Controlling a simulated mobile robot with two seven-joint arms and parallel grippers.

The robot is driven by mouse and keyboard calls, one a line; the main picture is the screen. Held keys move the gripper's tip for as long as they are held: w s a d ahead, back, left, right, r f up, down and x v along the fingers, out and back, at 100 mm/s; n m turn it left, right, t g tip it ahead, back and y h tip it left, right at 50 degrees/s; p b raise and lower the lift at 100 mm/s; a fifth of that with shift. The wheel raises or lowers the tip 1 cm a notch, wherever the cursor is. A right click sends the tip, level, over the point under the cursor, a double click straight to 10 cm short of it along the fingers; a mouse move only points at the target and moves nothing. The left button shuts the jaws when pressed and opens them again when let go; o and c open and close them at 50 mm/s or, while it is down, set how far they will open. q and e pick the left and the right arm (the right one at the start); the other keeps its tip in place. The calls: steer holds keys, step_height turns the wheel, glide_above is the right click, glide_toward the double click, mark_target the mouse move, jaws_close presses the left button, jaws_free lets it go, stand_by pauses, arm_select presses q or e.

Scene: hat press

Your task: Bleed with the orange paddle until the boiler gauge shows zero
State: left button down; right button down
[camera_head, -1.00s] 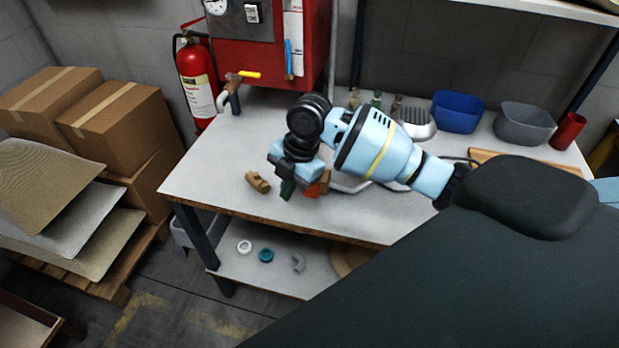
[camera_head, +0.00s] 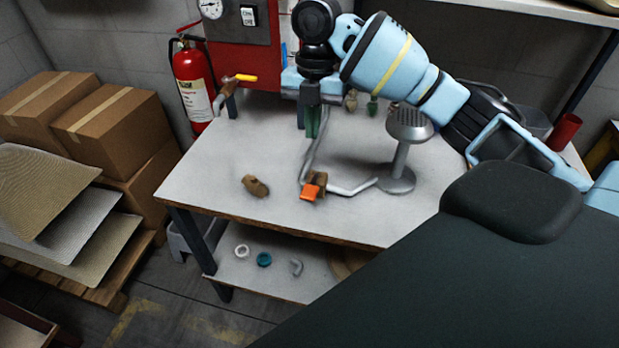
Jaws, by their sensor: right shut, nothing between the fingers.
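The orange paddle (camera_head: 309,192) sits on a small brass valve (camera_head: 319,180) at the near part of the bench, on a grey pipe. The red boiler (camera_head: 245,50) stands at the back of the bench, with its round white gauge (camera_head: 211,8) cut by the top picture edge. The gauge's needle is too small to read surely. My right gripper (camera_head: 312,128) points down, shut and empty, above and behind the paddle and apart from it. My left gripper is out of view.
A steam head on a stand (camera_head: 398,155) is right of the valve. A loose brown fitting (camera_head: 256,186) lies left of it. A yellow-handled valve (camera_head: 243,78) juts from the boiler. A fire extinguisher (camera_head: 195,88) and boxes (camera_head: 120,130) are left.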

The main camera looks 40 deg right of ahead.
mark_target(309, 191)
steer(key=f, duration=0.4)
steer(key=s+a+f, duration=0.1)
steer(key=f, duration=0.9)
steer(key=shift+s+a, duration=0.15)
steer(key=shift+a, duration=0.15)
